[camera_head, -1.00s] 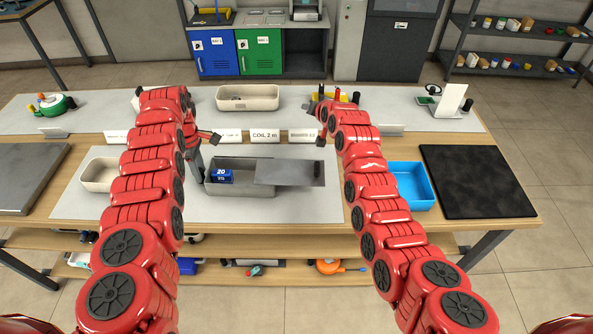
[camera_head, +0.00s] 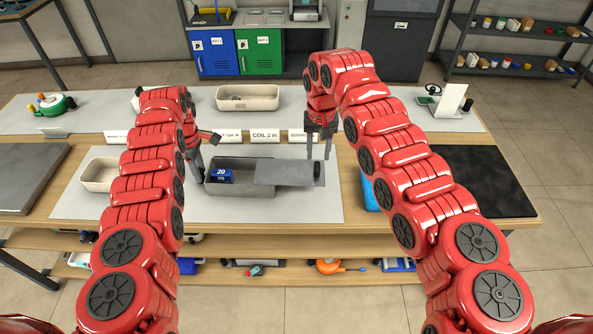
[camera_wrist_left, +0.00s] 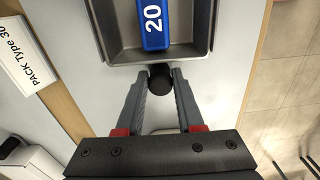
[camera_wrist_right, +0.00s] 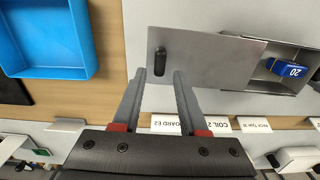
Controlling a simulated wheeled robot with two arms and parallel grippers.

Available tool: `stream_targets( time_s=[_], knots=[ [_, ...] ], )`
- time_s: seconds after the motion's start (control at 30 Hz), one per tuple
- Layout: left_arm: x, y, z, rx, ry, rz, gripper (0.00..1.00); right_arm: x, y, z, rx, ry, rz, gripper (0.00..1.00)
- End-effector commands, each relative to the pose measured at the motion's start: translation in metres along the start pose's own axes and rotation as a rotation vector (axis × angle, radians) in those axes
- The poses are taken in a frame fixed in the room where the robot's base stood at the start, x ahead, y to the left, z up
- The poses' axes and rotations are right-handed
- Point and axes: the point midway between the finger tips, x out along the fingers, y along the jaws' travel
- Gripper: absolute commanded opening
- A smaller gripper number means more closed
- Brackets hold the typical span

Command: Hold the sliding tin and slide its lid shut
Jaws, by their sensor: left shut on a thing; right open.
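The grey sliding tin (camera_head: 238,190) stands on the light mat, with a blue box marked 20 (camera_head: 218,176) inside its left part. Its flat grey lid (camera_head: 285,172) is pulled out to the right, leaving the left part open and overhanging the tin's right end. A dark upright knob (camera_wrist_right: 160,62) is on the lid's outer end. My left gripper (camera_wrist_left: 160,75) is shut on a black knob at the tin's left end. My right gripper (camera_head: 318,158) is open and points down at the lid knob. In the right wrist view the knob's near end shows between the fingertips, without visible contact.
A blue tray (camera_wrist_right: 45,35) lies right of the mat, mostly hidden by my right arm in the head view. A dark pad (camera_head: 485,180) is further right. Label cards (camera_head: 265,136) stand behind the tin. Beige bins sit left (camera_head: 98,175) and behind (camera_head: 247,97).

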Motion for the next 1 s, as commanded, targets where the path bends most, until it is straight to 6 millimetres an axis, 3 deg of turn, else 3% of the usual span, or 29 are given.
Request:
stream_targets(
  time_s=[0.3, 0.63, 0.67, 0.9, 1.0],
  knots=[
    [0.001, -0.001, 0.000, 0.000, 0.000, -0.002, 0.00, 0.041, 0.000, 0.000, 0.000, -0.002, 0.001, 0.42],
    [0.001, -0.001, 0.000, 0.000, -0.001, -0.002, 0.00, 0.048, 0.000, 0.000, 0.000, 0.000, 0.001, 0.42],
    [0.001, -0.001, 0.000, 0.000, -0.001, -0.002, 0.00, 0.048, 0.000, 0.000, 0.000, 0.000, 0.001, 0.41],
    [0.001, -0.001, 0.000, 0.000, -0.001, -0.002, 0.00, 0.048, 0.000, 0.000, 0.000, 0.000, 0.001, 0.00],
    [0.001, 0.000, 0.000, 0.000, 0.000, -0.001, 0.00, 0.048, 0.000, 0.000, 0.000, 0.001, 0.001, 0.00]
  ],
)
